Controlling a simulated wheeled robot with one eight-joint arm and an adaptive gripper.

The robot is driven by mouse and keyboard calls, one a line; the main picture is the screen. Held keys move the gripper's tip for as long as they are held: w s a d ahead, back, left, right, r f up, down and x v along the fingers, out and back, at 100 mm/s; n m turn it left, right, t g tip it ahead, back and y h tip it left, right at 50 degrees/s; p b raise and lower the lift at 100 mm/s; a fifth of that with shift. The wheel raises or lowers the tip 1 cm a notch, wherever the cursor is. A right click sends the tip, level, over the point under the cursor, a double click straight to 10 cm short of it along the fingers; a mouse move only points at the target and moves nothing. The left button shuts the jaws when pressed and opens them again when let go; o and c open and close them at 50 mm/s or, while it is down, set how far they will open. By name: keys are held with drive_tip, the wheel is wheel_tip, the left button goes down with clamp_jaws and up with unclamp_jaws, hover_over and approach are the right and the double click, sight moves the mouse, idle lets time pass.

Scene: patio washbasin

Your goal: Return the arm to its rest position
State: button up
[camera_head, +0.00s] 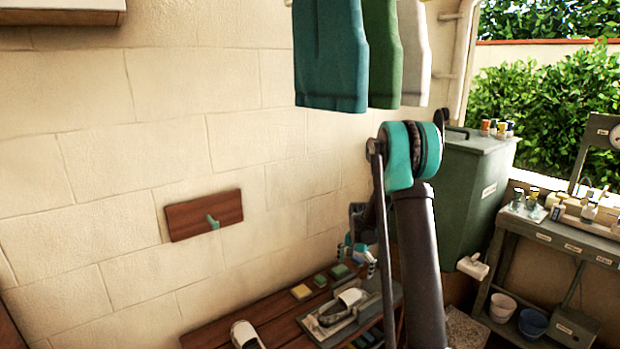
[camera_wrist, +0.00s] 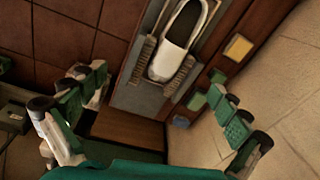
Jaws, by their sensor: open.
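My arm rises from the bottom of the head view, right of centre, to a teal joint, and its far links come down behind it. My gripper (camera_head: 360,258) hangs small and partly hidden over the back of the wooden bench (camera_head: 215,338), near the wall. In the wrist view my gripper (camera_wrist: 158,90) has its green-padded fingers spread wide apart, with nothing between them. Beyond the fingers, a white shoe (camera_wrist: 180,38) lies on a grey tray (camera_wrist: 128,92). The shoe (camera_head: 346,299) also shows in the head view, below my gripper.
A second white shoe (camera_head: 245,335) is at the bench's left. Yellow and green blocks (camera_head: 301,292) lie along the wall. A plaque with a green hook (camera_head: 205,215) is on the wall. Cloths (camera_head: 330,55) hang above my arm. A green bin (camera_head: 465,190) and grey shelf (camera_head: 545,240) stand right.

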drive_tip(key=s+r+n+t, duration=0.1)
drive_tip(key=s+r+n, duration=0.1)
drive_tip(key=s+r, duration=0.7)
drive_tip(key=s+d+n+t, duration=0.1)
drive_tip(key=s+n, duration=0.5)
drive_tip(key=s, duration=2)
drive_tip(key=shift+s+d+r+t, duration=0.4)
drive_tip(key=shift+r+t, duration=0.05)
drive_tip(key=shift+t, duration=0.15)
